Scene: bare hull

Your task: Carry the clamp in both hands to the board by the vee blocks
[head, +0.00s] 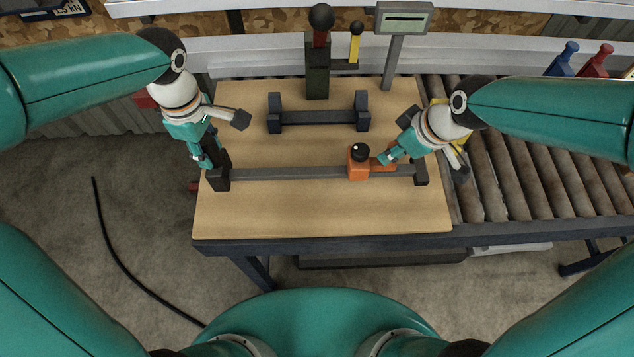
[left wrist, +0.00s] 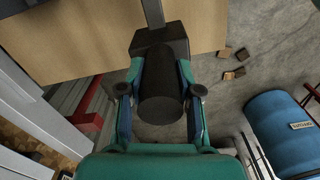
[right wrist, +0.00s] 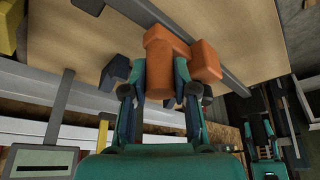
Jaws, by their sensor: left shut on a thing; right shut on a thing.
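The clamp is a long grey bar (head: 290,173) with a dark jaw (head: 218,170) at its left end and an orange sliding head (head: 357,166) with a black knob near its right end. It lies across the front half of the wooden board (head: 320,215); I cannot tell whether it touches. My left gripper (head: 207,158) is shut on the black handle (left wrist: 160,100) at the left end. My right gripper (head: 386,157) is shut on the orange handle (right wrist: 158,75). Two dark blocks (head: 274,113) joined by a bar, likely the vee blocks, stand behind the clamp.
A dark post with a ball-topped lever (head: 318,70), a yellow lever (head: 354,48) and a display on a stand (head: 403,20) rise at the back. A roller conveyor (head: 530,150) adjoins the right side. The board's front strip is clear. A black cable (head: 130,262) lies on the floor.

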